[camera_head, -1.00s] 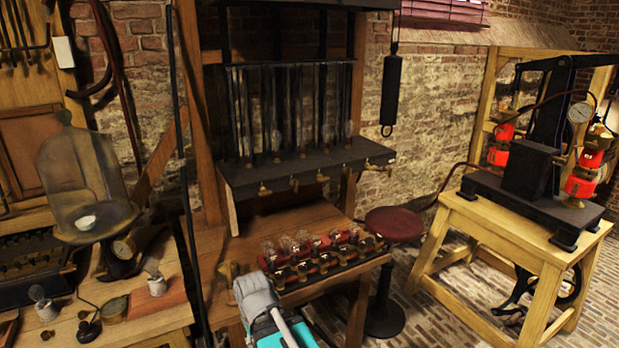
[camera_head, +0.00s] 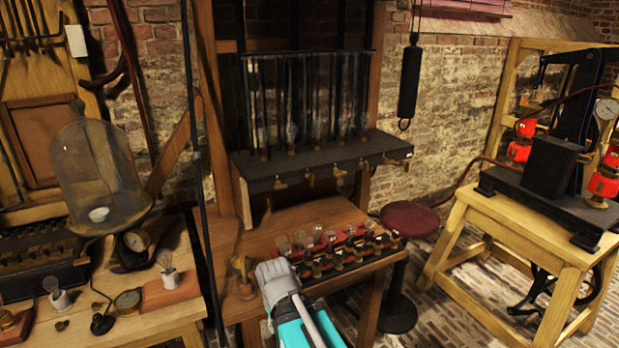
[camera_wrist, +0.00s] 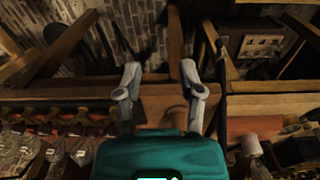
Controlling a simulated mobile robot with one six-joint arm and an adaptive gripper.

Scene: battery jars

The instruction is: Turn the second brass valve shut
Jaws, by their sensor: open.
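A row of small brass valves hangs along the front edge of a dark shelf with upright glass tubes on it. The second brass valve from the left (camera_head: 309,178) is small in the head view, and its handle position is hard to tell. My gripper (camera_head: 272,270) is below and to the left of the valves, over the left front of the wooden bench, apart from them. In the wrist view my gripper (camera_wrist: 160,72) has its two grey fingers spread, with nothing between them. No valve can be made out in the wrist view.
Glass bulbs in a red and black rack (camera_head: 330,245) stand on the bench (camera_head: 240,215), close right of my gripper. A dark upright rod (camera_head: 200,150) runs left of the shelf. A round stool (camera_head: 409,218) stands right. A bell jar (camera_head: 95,170) stands far left.

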